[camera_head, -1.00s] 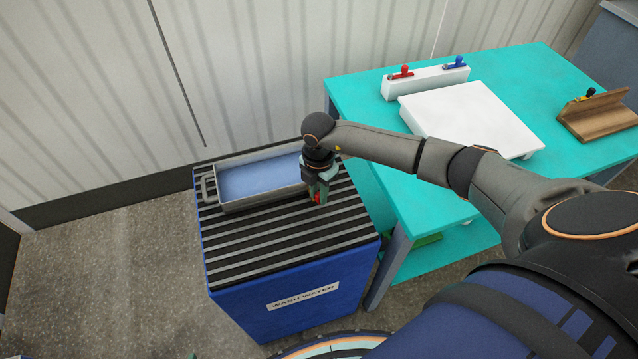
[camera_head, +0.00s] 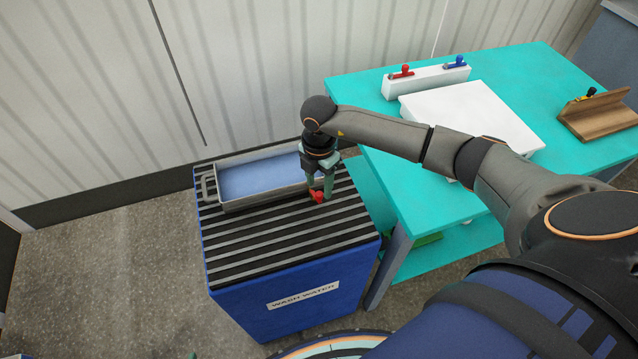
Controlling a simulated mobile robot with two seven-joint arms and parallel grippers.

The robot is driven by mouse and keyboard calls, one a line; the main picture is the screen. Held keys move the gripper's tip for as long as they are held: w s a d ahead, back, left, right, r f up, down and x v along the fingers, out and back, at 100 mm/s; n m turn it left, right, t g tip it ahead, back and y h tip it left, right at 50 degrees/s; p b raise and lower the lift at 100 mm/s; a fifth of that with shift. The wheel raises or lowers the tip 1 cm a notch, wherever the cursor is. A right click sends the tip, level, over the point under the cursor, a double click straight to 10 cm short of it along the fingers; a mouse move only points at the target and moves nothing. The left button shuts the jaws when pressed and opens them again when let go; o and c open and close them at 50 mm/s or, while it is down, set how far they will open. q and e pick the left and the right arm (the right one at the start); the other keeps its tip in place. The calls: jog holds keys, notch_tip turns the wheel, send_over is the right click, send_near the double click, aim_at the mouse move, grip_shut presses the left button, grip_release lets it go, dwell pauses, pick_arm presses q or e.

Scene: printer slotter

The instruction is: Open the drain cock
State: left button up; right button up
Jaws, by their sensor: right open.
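A grey metal tray (camera_head: 240,205) of bluish water stands on the slatted top of the blue wash-water cabinet. A small red piece (camera_head: 316,197), which looks like the drain cock's handle, shows at the tray's right front corner. My right gripper (camera_head: 321,194) points down over it, fingers apart, with the red piece at the fingertips. I cannot tell whether they touch it. The cock's body is hidden by the gripper. My left gripper is out of view.
The slatted cabinet top (camera_head: 290,240) is clear in front of the tray. A turquoise table (camera_head: 400,195) stands to the right, holding a white slab (camera_head: 470,110), a white block with red and blue-handled pieces (camera_head: 425,83) and a wooden stand (camera_head: 600,115). A corrugated wall is behind.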

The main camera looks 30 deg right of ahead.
aim_at(319, 194)
notch_tip(319, 194, up, 9)
jog(key=shift+b, duration=0.3)
jog(key=shift+f, duration=0.1)
